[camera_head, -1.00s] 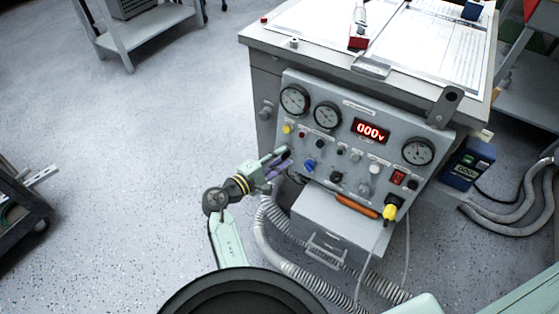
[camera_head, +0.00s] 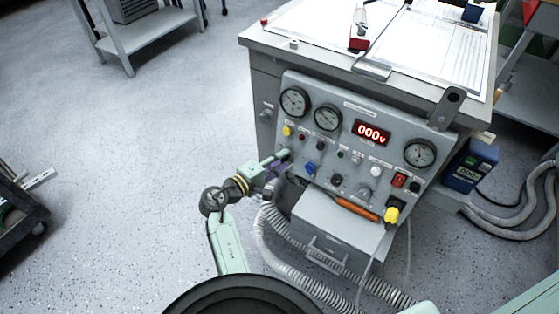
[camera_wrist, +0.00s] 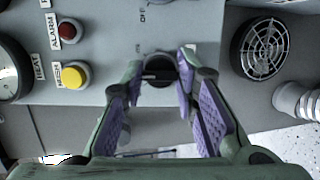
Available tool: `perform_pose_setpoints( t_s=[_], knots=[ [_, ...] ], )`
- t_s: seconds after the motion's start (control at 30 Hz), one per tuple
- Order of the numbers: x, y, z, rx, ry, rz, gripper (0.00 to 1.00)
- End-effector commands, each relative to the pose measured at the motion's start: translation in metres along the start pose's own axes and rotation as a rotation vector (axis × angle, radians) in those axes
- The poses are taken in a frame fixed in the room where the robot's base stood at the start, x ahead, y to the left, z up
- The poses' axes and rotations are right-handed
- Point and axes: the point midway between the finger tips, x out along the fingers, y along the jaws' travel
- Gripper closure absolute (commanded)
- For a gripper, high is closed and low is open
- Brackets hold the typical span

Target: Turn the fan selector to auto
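A dark round knob (camera_wrist: 158,70) with a pale line across it sits on the grey control panel (camera_wrist: 110,20). Lettering beside it reads like "OFF"; the rest is too small or cut off, so I cannot confirm it is the fan selector. My gripper (camera_wrist: 161,60) is open in the wrist view, with its purple-padded fingers on either side of the knob. I see no clear contact. In the head view my gripper (camera_head: 284,159) is at the lower left of the panel (camera_head: 345,107) and hides the knob.
A yellow button (camera_wrist: 73,75) and a red button (camera_wrist: 69,30) are left of the knob in the wrist view. A round vent (camera_wrist: 264,48) is at right. In the head view, a blue knob (camera_head: 309,169) is just right of my gripper. A grey hose (camera_head: 262,236) hangs below.

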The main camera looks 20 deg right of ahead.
Motion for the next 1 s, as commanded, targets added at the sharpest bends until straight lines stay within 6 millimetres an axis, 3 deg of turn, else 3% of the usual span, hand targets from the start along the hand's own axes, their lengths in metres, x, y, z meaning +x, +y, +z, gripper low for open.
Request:
perform_pose_setpoints(
  t_s=[0.27, 0.63, 0.77, 1.0],
  knots=[
    [0.0, 0.0, 0.0, -0.001, 0.0, 0.0, 0.53],
    [-0.004, 0.0, 0.0, -0.001, 0.002, 0.0, 0.53],
    [-0.022, -0.001, -0.001, -0.002, 0.003, 0.0, 0.53],
    [-0.074, -0.001, -0.001, -0.001, 0.004, -0.001, 0.53]
  ],
)
